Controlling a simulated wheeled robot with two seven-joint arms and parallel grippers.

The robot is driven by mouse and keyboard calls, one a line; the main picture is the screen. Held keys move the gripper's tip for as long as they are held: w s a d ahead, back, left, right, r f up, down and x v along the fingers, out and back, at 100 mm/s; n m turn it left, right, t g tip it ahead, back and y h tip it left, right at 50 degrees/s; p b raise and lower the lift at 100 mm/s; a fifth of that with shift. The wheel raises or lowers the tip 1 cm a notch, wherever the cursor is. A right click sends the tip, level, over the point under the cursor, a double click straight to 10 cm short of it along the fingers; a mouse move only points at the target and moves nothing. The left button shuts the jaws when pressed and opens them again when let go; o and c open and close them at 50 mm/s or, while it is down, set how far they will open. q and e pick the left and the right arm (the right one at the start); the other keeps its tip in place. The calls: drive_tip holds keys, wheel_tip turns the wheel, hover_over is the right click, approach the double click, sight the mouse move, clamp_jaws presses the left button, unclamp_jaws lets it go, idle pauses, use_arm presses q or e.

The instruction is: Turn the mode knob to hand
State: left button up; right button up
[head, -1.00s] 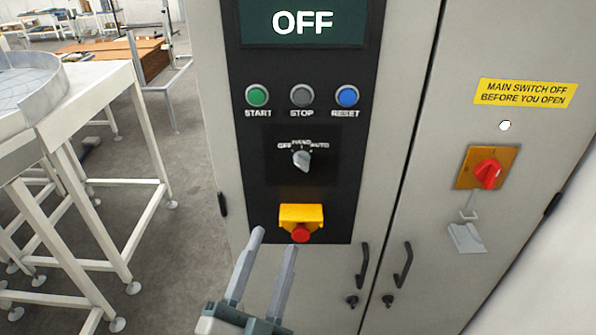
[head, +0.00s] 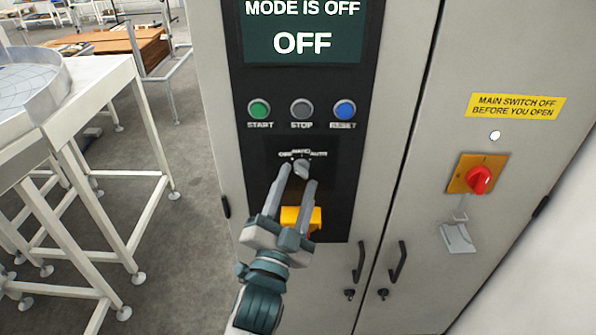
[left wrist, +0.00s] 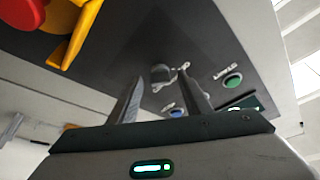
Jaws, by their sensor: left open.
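The grey mode knob (head: 301,167) sits on the black panel below the buttons, under the labels OFF, HAND and AUTO. The display (head: 303,30) above reads "MODE IS OFF" and "OFF". My left gripper (head: 298,176) is open, its two fingers reaching up the panel to the knob, one at each side in the picture. In the left wrist view the knob (left wrist: 162,75) shows between the open fingertips (left wrist: 161,77). I cannot tell whether they touch it. The fingers partly hide the knob's surroundings. My right gripper is not in view.
The yellow emergency-stop housing (head: 301,217) is just below the knob, partly behind my left gripper. START (head: 259,110), STOP (head: 301,109) and RESET (head: 344,110) buttons are above. A red main switch (head: 479,180) is on the right door. White-framed tables (head: 120,170) stand left.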

use_arm(q)
drive_tip(key=shift+w+d+r, duration=0.15)
drive_tip(key=shift+w+r, duration=0.1)
drive_tip(key=shift+w, duration=0.5)
drive_tip(key=c, duration=1)
drive_tip(key=shift+c, duration=0.2)
